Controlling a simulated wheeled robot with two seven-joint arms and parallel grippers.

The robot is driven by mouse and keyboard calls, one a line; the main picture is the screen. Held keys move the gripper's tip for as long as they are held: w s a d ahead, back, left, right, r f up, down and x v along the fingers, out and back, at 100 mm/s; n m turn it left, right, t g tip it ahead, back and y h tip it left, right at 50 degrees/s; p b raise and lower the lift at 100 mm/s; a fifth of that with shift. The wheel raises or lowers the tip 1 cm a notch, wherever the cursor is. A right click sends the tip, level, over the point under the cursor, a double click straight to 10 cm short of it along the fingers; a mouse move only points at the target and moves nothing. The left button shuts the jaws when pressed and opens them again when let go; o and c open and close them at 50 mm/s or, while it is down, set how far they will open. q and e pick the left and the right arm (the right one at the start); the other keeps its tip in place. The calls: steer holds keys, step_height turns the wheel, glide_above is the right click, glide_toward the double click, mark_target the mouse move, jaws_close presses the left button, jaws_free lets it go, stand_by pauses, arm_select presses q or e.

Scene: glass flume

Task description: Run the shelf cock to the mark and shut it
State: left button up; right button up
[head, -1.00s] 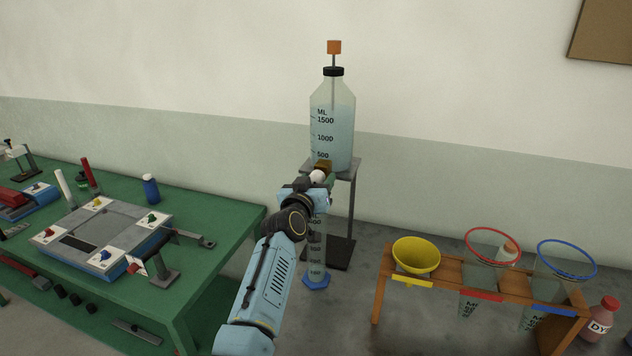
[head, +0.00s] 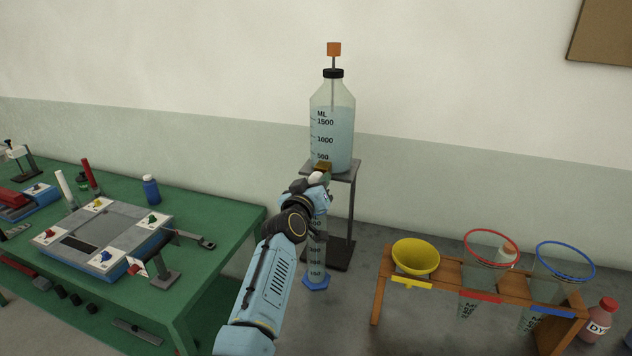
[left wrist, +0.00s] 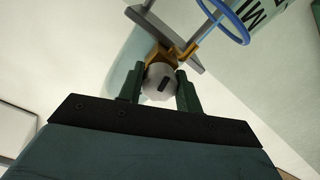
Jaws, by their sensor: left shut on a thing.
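A large clear bottle (head: 333,130) of pale blue liquid, marked in ML, stands on the grey shelf stand (head: 347,171). The brass cock (head: 323,167) is low at the bottle's front; its pale round knob (left wrist: 158,84) has a dark slot mark in the left wrist view. My left gripper (head: 318,182) is shut on this knob, with a green finger on each side (left wrist: 159,76). A clear graduated cylinder (head: 316,253) with a blue foot stands below, partly hidden by my arm. Its liquid level cannot be made out. My right gripper is not in view.
A green bench (head: 215,217) with a grey-blue panel (head: 100,238) and small items is at left. A wooden rack (head: 447,273) with a yellow funnel (head: 415,257) and red- and blue-rimmed vessels stands at right.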

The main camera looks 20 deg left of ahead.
arm_select(q)
steer(key=n+p, duration=0.1)
steer(key=n, duration=0.4)
steer(key=shift+d, duration=0.1)
steer(key=shift+n, duration=0.4)
stand_by(0.3)
steer(key=o, duration=1)
steer(key=s, duration=1.3)
steer(key=shift+s+a, duration=0.2)
steer(key=shift+a, duration=0.05)
